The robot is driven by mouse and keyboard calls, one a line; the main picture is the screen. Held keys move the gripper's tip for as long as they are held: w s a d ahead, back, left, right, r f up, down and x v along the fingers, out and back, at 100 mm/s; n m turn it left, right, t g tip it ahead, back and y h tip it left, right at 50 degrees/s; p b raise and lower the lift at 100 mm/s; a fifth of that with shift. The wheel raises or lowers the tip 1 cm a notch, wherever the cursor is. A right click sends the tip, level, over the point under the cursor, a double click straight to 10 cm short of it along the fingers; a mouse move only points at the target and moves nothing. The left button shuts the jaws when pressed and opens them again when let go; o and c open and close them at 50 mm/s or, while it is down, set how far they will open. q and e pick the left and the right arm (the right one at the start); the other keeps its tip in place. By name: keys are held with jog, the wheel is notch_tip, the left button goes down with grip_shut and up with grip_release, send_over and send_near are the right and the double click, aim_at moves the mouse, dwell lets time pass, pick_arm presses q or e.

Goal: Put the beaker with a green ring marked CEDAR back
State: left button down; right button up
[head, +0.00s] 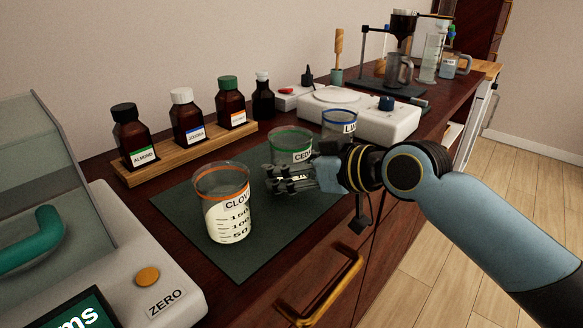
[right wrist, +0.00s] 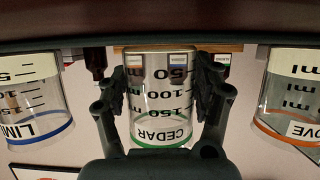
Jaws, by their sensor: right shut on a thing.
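The CEDAR beaker (head: 291,141) is clear glass with a green ring and a white label, and stands upright. It also shows in the right wrist view (right wrist: 160,100), upside down in the picture, with volume marks and its label facing me. My right gripper (head: 290,181) is shut on it, with one finger on each side in the right wrist view (right wrist: 162,105). The gripper hides its lower part in the head view, so I cannot tell whether its base touches the dark mat (head: 250,262). My left gripper is not in view.
The orange-ringed CLOVE beaker (head: 223,203) stands on the mat to the left. The blue-ringed LIME beaker (head: 339,122) stands behind to the right. A wooden rack (head: 190,150) with dark bottles, a balance (head: 140,265) and a white hotplate (head: 375,122) surround the mat.

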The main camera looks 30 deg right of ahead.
jog(key=o, duration=1.6)
jog(key=shift+f, duration=0.1)
jog(key=shift+r, duration=0.3)
jog(key=p+v, duration=0.3)
jog(key=v, duration=0.9)
jog(key=shift+f, duration=0.1)
jog(key=shift+f, duration=0.1)
